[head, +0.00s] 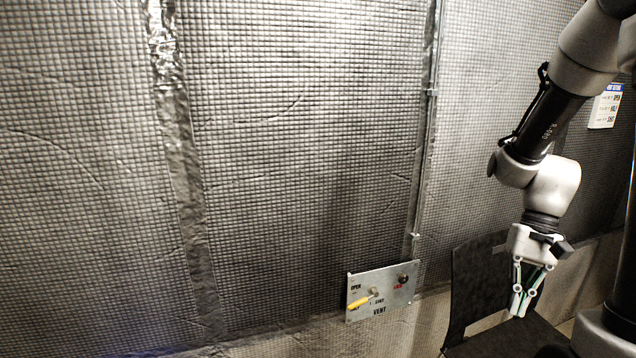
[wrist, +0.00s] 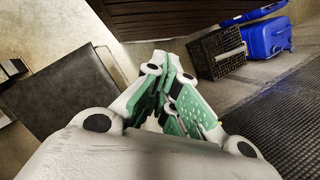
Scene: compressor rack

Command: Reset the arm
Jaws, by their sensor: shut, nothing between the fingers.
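My gripper (head: 520,302) hangs from my arm at the right of the head view, pointing down in front of a dark chair. Its green-padded fingers come together at the tips and hold nothing. The closed fingers also fill the middle of the wrist view (wrist: 168,100).
A dark chair (head: 478,270) stands close behind my gripper. The wrist view shows a dark seat (wrist: 65,95), a black crate (wrist: 215,55) and a blue case (wrist: 265,38) on the floor. A white sign (head: 605,106) hangs on the quilted wall.

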